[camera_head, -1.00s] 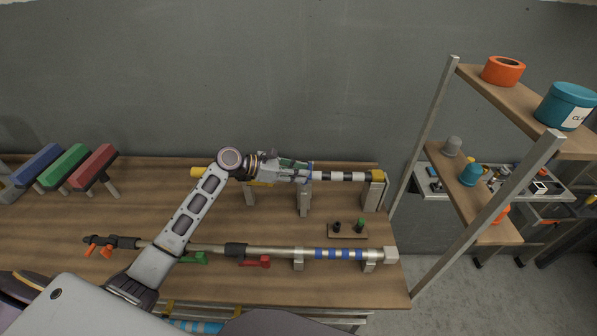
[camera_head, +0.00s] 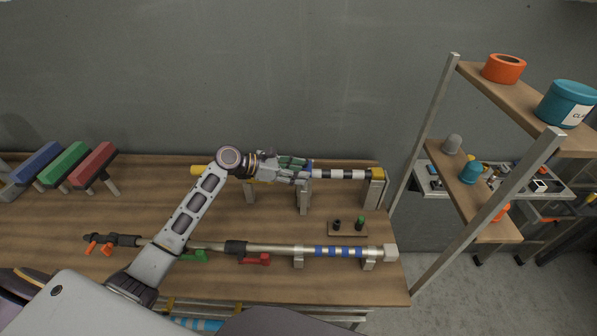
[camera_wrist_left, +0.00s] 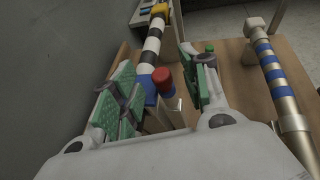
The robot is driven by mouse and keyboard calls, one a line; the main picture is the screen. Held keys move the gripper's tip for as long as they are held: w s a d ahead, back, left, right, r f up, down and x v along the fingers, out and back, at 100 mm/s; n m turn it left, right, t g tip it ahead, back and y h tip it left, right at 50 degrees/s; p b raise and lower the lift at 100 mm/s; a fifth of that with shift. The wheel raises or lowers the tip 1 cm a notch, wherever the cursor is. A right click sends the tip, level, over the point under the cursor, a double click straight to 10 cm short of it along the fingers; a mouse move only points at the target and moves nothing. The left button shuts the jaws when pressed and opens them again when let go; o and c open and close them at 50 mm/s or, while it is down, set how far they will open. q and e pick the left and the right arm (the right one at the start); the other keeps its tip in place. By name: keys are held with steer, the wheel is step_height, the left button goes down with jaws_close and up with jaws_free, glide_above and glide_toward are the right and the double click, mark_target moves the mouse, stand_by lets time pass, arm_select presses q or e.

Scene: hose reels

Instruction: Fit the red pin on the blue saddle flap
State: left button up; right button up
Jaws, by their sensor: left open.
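The red pin (camera_wrist_left: 162,77) stands upright in the left wrist view, with a blue part at its lower end. The blue saddle flap (camera_wrist_left: 149,88) shows close beside it, at the black-and-white striped pole; whether the pin is fully seated is hard to tell. In the head view the blue of the saddle (camera_head: 311,166) shows at the gripper's tip, and the pin is hidden. My left gripper (camera_head: 304,170) is open; in the wrist view its green-padded fingers (camera_wrist_left: 165,80) stand apart on either side of the pin. My right gripper is not in view.
The striped pole (camera_head: 347,174) rests on grey supports. A silver pole with blue bands (camera_head: 290,249) lies in front. A small board with black and green knobs (camera_head: 347,234) sits between. Blue, green and red blocks (camera_head: 95,160) stand left. A shelf (camera_head: 475,190) stands right.

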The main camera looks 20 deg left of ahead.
arm_select(q)
steer(key=v, duration=1.1)
steer(key=shift+s+a, duration=0.15)
steer(key=shift+a, duration=0.2)
steer(key=shift+s+d, duration=0.1)
steer(key=shift+s, duration=0.05)
stand_by(0.6)
